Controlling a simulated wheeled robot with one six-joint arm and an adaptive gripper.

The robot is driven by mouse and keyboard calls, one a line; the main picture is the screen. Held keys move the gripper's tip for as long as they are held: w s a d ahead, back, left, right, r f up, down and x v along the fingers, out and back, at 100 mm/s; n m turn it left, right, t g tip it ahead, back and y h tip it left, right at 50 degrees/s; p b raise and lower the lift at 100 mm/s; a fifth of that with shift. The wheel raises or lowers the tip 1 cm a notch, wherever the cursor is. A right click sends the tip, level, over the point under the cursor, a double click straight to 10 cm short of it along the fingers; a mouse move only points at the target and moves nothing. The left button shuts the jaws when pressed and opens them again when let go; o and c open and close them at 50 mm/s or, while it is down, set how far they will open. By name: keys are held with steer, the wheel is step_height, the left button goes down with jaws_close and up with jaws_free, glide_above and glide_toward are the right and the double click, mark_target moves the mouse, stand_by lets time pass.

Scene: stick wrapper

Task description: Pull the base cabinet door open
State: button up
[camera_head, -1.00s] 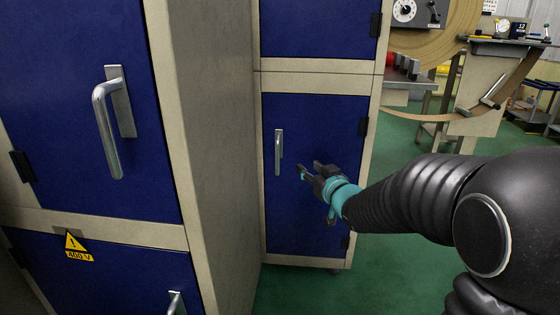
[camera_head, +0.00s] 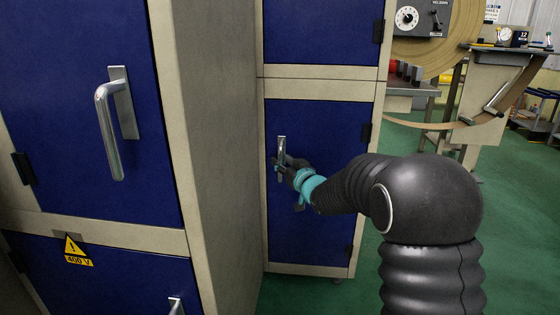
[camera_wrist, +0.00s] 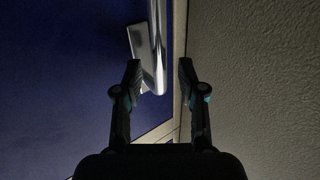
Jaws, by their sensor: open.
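The blue base cabinet door (camera_head: 310,220) is shut in its beige frame, with hinges along its right edge. Its upright silver handle (camera_head: 282,148) is near the left edge. In the wrist view the handle (camera_wrist: 157,50) lies between the lines of the two fingers, nearer the left finger. My gripper (camera_head: 284,166) is at the handle's lower part in the head view. In the wrist view my gripper (camera_wrist: 158,72) is open, its fingers spread to either side of the handle's end. I cannot tell whether a finger touches the handle.
A beige side wall (camera_head: 215,150) of the nearer cabinet stands close left of the door; it also shows close to the right finger in the wrist view (camera_wrist: 255,70). A nearer blue door with a large handle (camera_head: 108,130) is at left. Green floor (camera_head: 360,275) lies right of the cabinet.

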steer(key=shift+x, duration=1.1)
jaws_close()
